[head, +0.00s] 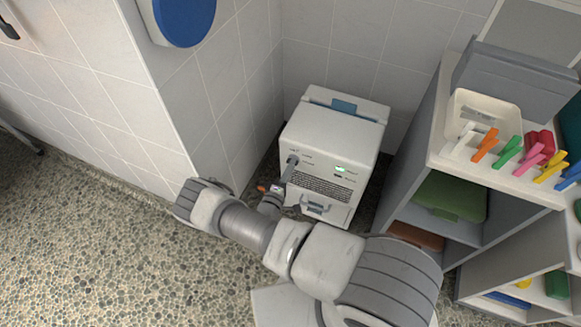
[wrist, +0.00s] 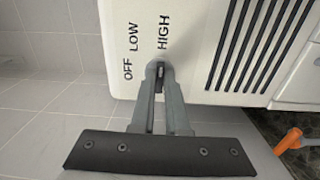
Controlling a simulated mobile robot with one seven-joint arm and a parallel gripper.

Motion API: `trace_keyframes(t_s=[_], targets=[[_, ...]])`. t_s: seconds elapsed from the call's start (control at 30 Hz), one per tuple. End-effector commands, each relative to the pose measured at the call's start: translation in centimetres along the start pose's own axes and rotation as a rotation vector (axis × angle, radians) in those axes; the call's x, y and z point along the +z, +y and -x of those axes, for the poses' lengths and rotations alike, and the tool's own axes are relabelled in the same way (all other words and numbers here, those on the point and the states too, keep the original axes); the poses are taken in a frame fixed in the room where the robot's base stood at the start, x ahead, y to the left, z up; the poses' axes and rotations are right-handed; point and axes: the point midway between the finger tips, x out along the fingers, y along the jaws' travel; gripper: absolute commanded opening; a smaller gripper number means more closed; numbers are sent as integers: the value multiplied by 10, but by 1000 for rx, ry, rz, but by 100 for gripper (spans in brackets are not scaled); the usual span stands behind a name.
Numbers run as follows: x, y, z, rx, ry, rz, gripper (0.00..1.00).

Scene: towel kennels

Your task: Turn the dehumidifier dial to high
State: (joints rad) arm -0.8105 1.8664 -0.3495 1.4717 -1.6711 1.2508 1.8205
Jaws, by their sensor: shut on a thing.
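The dehumidifier (head: 335,130) is a white box on the floor in the corner, with a green light, a dark grille and a handle on its front. In the wrist view its panel (wrist: 190,40) carries the words OFF, LOW and HIGH, turned sideways. My gripper (head: 290,166) reaches the upper left of the front. In the wrist view my gripper (wrist: 158,70) is shut on the small dark dial (wrist: 160,71), just below the word HIGH. The fingers cover most of the dial, so I cannot tell which setting it points to.
A grey shelf unit (head: 412,165) stands close on the right, with a white tray (head: 485,104) and several coloured clips on top. A tiled wall corner (head: 205,115) is close on the left. An orange-ended piece (wrist: 288,141) shows below the panel. Pebbled floor (head: 90,240) is clear at left.

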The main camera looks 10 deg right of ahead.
Motion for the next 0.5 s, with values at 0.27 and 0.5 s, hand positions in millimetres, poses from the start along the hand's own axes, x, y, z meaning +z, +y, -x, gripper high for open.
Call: trace_keyframes(t_s=[0.27,0.5], targets=[[-1,-1,1,-2,1,-3,0],[0,-1,1,-1,1,-2,42]])
